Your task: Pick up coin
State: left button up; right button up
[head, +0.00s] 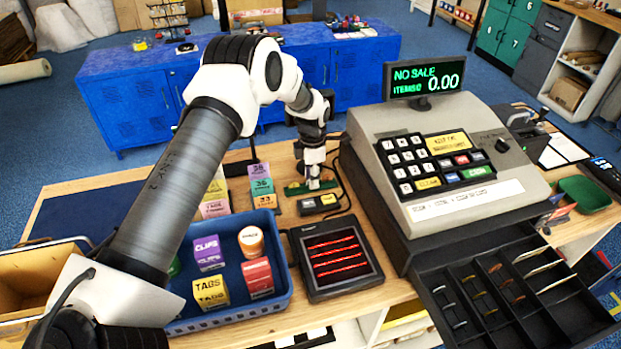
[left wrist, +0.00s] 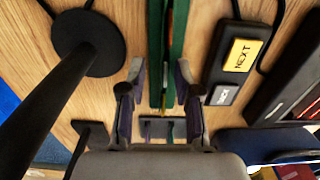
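My left gripper (head: 313,184) is lowered at a small green holder (head: 294,190) on the counter, left of the cash register. In the left wrist view the gripper (left wrist: 161,88) has its two fingers apart, one on each side of the long green holder (left wrist: 155,30). A thin yellowish edge (left wrist: 169,101) shows between the fingers; I cannot tell whether it is a coin. No clear grip on anything shows. Small coin-like pieces (head: 478,295) lie in compartments of the open cash drawer (head: 430,290). My right gripper is not in view.
A black keypad with a yellow NEXT key (left wrist: 243,55) sits close right of the gripper. A round black stand base (left wrist: 88,42) is at left. The cash register (head: 440,160), a dark screen pad (head: 335,258) and a blue basket of boxes (head: 285,285) crowd the counter.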

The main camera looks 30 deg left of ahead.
pick_arm(q)
jog(key=shift+d+r, duration=0.1)
jog(key=shift+r, duration=0.05)
jog(key=shift+s+d+r, duration=0.15)
jog(key=shift+s+r, duration=0.05)
jog(key=c, duration=0.3)
jog(key=shift+s+d, duration=0.1)
grip_shut()
jog(key=shift+f, duration=0.1)
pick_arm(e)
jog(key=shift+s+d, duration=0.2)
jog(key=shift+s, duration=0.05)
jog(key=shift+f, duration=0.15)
